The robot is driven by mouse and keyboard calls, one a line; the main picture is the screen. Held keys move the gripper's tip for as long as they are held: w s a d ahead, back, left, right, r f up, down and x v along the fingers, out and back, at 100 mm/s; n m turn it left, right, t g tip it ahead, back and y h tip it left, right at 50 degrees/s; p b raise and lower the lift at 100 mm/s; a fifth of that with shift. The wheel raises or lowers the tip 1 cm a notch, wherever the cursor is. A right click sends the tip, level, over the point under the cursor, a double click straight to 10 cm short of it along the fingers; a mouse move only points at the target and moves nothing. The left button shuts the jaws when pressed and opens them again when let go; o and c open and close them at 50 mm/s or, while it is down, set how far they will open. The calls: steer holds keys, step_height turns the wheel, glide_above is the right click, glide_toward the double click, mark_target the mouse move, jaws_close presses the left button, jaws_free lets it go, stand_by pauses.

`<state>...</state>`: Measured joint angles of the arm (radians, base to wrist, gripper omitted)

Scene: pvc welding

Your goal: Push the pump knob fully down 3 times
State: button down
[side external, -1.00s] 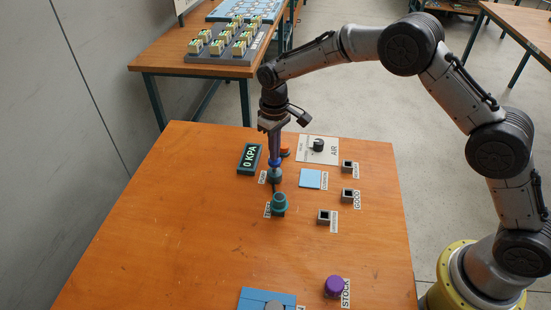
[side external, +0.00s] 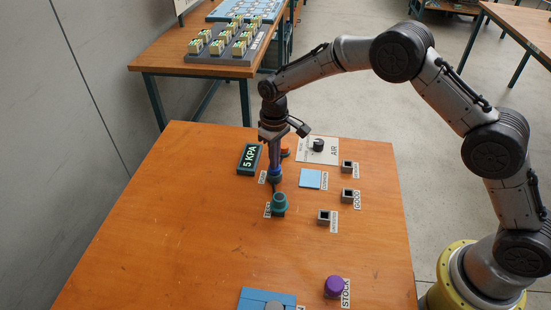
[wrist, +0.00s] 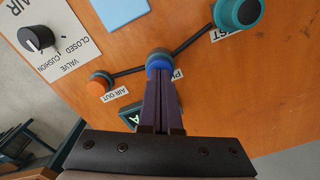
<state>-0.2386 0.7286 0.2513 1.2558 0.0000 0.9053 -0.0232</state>
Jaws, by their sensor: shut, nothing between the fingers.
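The pump has a blue knob (wrist: 159,63) on a teal base (side external: 275,179). My gripper (side external: 275,163) points straight down over it, and its fingers are shut together with nothing between them. In the wrist view the fingertips of my gripper (wrist: 160,78) meet the top of the blue knob. The knob sits low, close to its base, and the fingers hide part of it. The gauge (side external: 249,159) left of the pump reads 5 KPA.
A teal test fitting (side external: 279,203) stands in front of the pump. An orange air-out knob (side external: 285,152) and the air valve panel (side external: 317,150) are behind. A light blue square (side external: 310,179) lies to the right. The table's left side is clear.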

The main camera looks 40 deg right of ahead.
steer(key=shift+r, duration=2.7)
step_height(320, 180, up, 5)
steer(key=shift+f, duration=3.1)
steer(key=shift+f, duration=2.15)
steer(key=shift+r, duration=2.75)
